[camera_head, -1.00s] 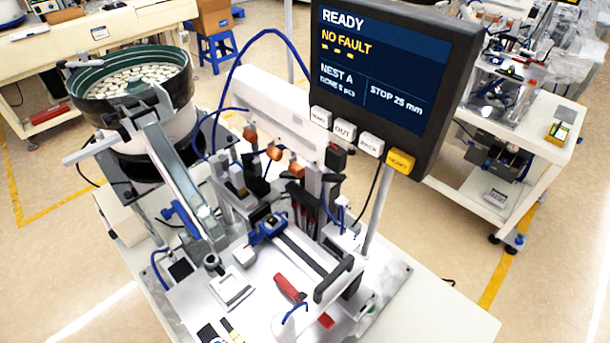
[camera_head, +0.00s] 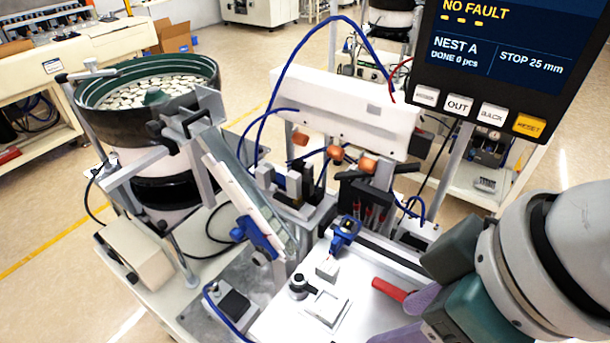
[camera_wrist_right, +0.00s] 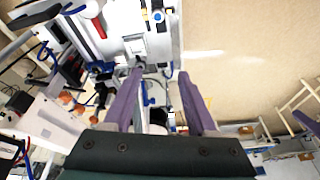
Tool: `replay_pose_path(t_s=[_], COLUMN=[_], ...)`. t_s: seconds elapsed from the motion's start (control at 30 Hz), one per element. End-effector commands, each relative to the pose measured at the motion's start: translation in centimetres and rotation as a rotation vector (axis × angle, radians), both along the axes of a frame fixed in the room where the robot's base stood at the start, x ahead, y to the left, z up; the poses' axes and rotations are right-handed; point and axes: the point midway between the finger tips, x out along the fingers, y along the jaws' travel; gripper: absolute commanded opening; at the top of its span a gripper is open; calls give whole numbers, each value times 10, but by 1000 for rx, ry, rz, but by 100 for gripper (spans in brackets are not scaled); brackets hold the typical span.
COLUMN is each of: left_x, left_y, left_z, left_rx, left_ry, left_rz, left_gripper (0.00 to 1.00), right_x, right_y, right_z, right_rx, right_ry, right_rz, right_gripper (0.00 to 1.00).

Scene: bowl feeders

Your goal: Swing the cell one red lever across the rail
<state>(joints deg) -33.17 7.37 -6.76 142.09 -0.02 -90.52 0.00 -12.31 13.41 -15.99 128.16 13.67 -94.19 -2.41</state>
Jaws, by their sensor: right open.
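The red lever (camera_head: 391,289) lies on the white plate of the bowl feeder cell, low right of centre in the head view. Its right end is hidden behind a purple finger of my right gripper (camera_head: 392,321). The gripper comes in from the lower right, beside the lever, with its jaws apart and nothing seen between them. In the right wrist view the open fingers of the right gripper (camera_wrist_right: 160,74) show, and the red lever (camera_wrist_right: 99,26) is at upper left, outside the fingers. I cannot tell whether a finger touches the lever. My left gripper is not in view.
The screen (camera_head: 500,50) on its post overhangs the right side. The bowl (camera_head: 150,90) full of pale parts and its sloping chute (camera_head: 243,195) stand left. A blue clamp (camera_head: 345,233), a white block (camera_head: 327,269) and a black knob (camera_head: 299,284) sit near the lever.

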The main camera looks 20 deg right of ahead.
Motion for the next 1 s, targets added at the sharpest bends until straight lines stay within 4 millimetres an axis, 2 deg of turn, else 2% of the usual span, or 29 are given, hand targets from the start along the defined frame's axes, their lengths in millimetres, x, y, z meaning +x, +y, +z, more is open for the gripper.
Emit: replay_pose_path(t_s=[0.03,0.17,0.3,0.43,0.53,0.6,0.73,0.83,1.0], left_x=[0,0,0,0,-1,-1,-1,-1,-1], left_y=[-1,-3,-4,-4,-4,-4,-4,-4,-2], left_z=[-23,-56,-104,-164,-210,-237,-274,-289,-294], left_rx=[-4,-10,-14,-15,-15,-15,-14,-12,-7], left_ry=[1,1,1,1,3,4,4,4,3], left_rz=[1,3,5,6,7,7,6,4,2], left_gripper=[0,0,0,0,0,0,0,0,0], right_x=[9,28,54,86,112,127,146,153,157], right_y=[2,8,7,-11,-34,-53,-83,-99,-108], right_z=[-21,-52,-94,-137,-160,-168,-170,-165,-160], right_rx=[-4,-14,-49,-113,-166,-193,-218,-220,-214], right_ry=[-1,16,47,95,141,171,210,230,241], right_rz=[32,124,228,310,334,330,298,272,255], right_gripper=[57,57,57,57,57,57,57,57,57])
